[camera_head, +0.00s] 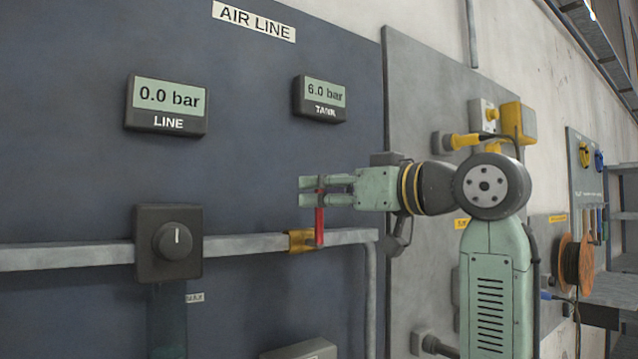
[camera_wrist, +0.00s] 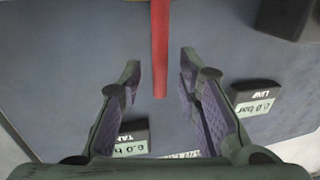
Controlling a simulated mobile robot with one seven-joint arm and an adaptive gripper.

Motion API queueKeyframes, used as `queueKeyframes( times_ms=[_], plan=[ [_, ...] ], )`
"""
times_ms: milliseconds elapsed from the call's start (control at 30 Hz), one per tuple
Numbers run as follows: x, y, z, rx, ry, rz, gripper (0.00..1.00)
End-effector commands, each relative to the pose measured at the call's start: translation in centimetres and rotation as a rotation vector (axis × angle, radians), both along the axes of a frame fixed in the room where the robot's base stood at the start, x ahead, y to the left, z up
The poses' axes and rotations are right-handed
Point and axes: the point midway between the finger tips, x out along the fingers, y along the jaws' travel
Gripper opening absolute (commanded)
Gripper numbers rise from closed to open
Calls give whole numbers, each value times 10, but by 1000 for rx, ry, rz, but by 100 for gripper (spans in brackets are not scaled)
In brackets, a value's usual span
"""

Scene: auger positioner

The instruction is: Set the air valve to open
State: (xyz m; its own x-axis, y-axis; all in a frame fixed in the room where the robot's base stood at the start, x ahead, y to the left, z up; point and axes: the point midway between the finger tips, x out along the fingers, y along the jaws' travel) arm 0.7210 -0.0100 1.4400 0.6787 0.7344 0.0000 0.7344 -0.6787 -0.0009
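The air valve has a brass body (camera_head: 301,241) on the grey horizontal pipe. Its red lever (camera_head: 319,226) stands upright, across the pipe's direction. My gripper (camera_head: 305,191) is at the lever's upper end, reaching in from the right. In the wrist view my gripper (camera_wrist: 160,62) is open, with the red lever (camera_wrist: 160,50) between its fingers and a visible gap on each side. The LINE display (camera_head: 166,104) reads 0.0 bar, and the TANK display (camera_head: 319,99) reads 6.0 bar.
A black knob box (camera_head: 168,243) sits on the pipe left of the valve. A grey panel (camera_head: 420,90) with yellow plugs (camera_head: 462,141) is behind my arm. An orange cable reel (camera_head: 576,262) and shelves are farther right. The blue board above the pipe is mostly clear.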

Motion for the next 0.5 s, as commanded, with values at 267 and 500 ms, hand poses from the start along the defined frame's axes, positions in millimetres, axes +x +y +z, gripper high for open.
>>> queueKeyframes(
  times_ms=[267, 500],
  plan=[
    [9, 9, -1, 0, 0, -1, 31],
    [9, 9, -1, -1, -1, 0, 26]
  ],
)
